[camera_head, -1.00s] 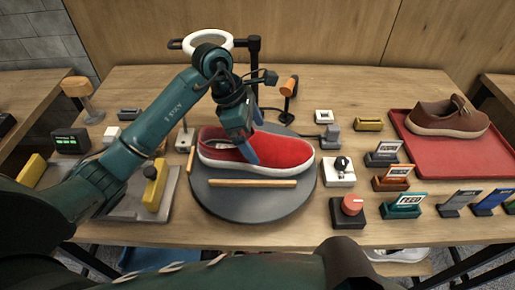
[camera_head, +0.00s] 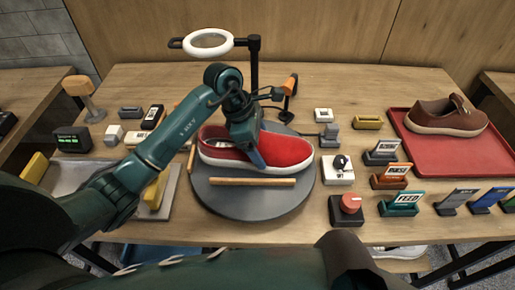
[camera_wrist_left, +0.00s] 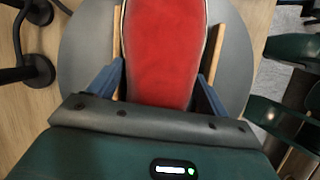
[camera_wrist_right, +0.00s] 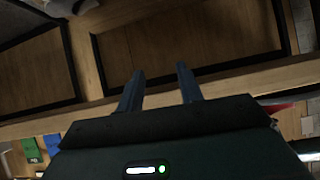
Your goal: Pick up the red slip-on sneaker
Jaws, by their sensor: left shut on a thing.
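The red slip-on sneaker (camera_head: 288,150) with a white sole rests on the grey round turntable (camera_head: 255,207), toe to the right. My left gripper (camera_head: 256,158) reaches over it from above and is shut on its middle. In the left wrist view the red upper (camera_wrist_left: 163,50) lies between the two blue fingers (camera_wrist_left: 157,90), one at each side. The far finger is hidden behind the shoe in the head view. My right gripper (camera_wrist_right: 160,88) shows only in its own wrist view, fingers apart and empty, facing wooden framing.
Wooden bars lie by the shoe; the front one (camera_head: 240,181) is on the turntable. A ring lamp (camera_head: 208,52) stands behind. A brown shoe (camera_head: 445,118) sits on a red tray (camera_head: 463,172) at right. Several labelled holders and a red-knob box (camera_head: 347,208) stand right of the turntable.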

